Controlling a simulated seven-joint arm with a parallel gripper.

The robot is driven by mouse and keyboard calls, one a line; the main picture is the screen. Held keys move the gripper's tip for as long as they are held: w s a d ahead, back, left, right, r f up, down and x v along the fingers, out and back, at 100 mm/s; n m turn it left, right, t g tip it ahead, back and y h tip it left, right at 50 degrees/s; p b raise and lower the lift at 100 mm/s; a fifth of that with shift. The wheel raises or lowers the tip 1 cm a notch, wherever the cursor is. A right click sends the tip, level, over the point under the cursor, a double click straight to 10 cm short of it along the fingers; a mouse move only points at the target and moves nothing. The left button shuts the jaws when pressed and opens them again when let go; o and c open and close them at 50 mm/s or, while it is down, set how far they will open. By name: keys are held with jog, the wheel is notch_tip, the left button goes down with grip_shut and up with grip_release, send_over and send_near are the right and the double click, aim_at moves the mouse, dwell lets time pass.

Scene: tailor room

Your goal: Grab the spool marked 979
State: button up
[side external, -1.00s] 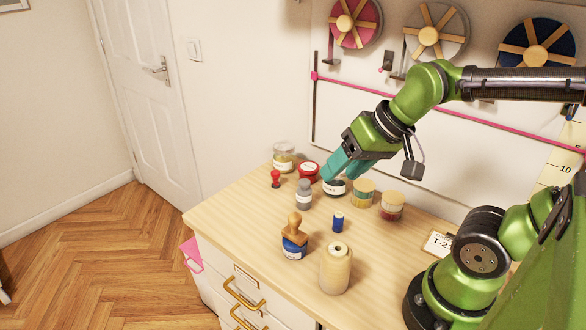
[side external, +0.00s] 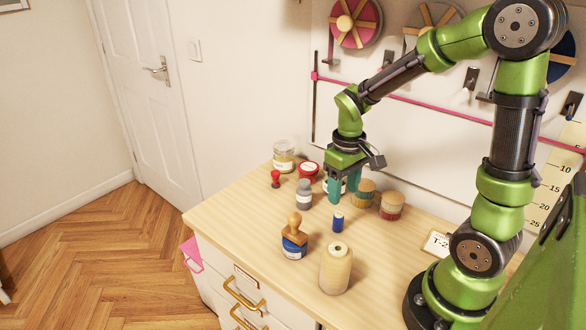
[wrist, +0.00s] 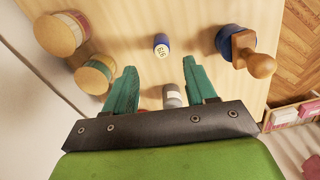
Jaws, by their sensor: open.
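A small blue spool (side external: 338,221) stands on the wooden table. In the wrist view the blue spool (wrist: 161,45) shows a white label with three digits, turned and too small to read surely. My gripper (side external: 344,190) points down with its teal fingers apart, behind the blue spool and not touching it. In the wrist view my gripper (wrist: 159,68) is open, with the spool just beyond the fingertips. A large cream thread spool (side external: 336,268) stands nearer the table's front; no number shows on it.
A grey bottle (side external: 304,194) stands left of my fingers. Wooden-topped jars (side external: 364,193) are close on the right. A wooden-handled blue stamp (side external: 294,238) stands in front, left of the spool. A red-lidded jar (side external: 308,171) is behind. The table (side external: 390,262) has bare room at right.

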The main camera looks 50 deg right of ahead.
aim_at(339, 215)
jog(key=f, duration=0.9)
jog(key=shift+w+f, duration=0.1)
jog(key=shift+w, duration=0.15)
jog(key=shift+c, duration=0.2)
grip_shut()
